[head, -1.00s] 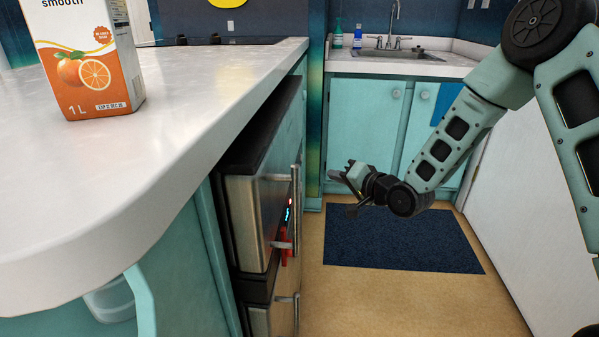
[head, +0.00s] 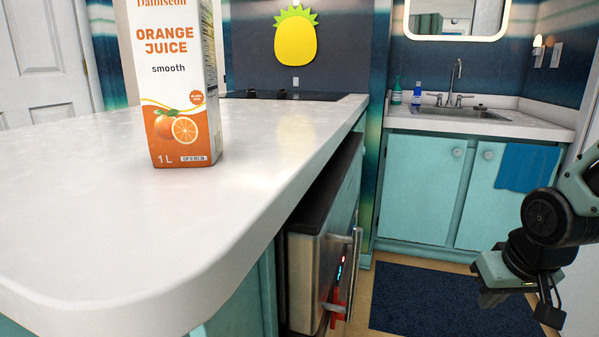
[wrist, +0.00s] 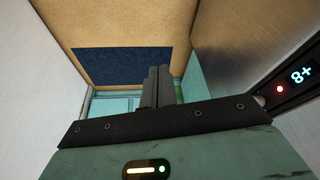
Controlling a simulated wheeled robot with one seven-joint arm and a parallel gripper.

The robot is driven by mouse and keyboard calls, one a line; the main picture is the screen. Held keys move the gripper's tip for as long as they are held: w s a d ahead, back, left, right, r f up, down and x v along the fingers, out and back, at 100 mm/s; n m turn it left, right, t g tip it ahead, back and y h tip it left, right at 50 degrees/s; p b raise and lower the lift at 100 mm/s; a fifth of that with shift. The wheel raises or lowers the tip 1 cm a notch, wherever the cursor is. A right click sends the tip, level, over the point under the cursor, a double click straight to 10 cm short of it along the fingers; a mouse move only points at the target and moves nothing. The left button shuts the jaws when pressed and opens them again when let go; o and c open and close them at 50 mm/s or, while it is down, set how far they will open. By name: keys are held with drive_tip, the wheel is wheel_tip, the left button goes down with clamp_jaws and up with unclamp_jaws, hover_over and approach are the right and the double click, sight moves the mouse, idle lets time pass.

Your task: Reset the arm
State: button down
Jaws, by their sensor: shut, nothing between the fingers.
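My arm (head: 552,216) is folded at the right edge of the head view, in front of the sink cabinets and clear of the counter. My gripper (head: 549,312) hangs low near the lower right corner, above the floor. In the wrist view, my gripper's two dark fingers (wrist: 159,86) lie side by side, shut with nothing between them.
An orange juice carton (head: 180,90) stands upright on the white counter (head: 90,220) at left. A steel-fronted appliance (head: 305,275) with a handle sits below it. A dark blue rug (head: 430,300) covers the floor, before teal sink cabinets (head: 420,190).

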drive_tip(key=s+a+r+n+g, duration=0.15)
drive_tip(key=s+a+n, duration=0.25)
drive_tip(key=s+a, duration=0.5)
drive_tip(key=s+a+r+n+g, duration=0.15)
drive_tip(key=s+a+n, duration=0.25)
drive_tip(key=s+a, duration=0.55)
wheel_tip(320, 180, up, 33)
drive_tip(key=w+p, duration=0.1)
drive_tip(key=p, duration=3.2)
drive_tip(key=shift+w+g+y, duration=0.15)
drive_tip(key=shift+g+y, duration=0.15)
drive_tip(key=shift+g, duration=0.1)
drive_tip(key=shift+d, duration=0.1)
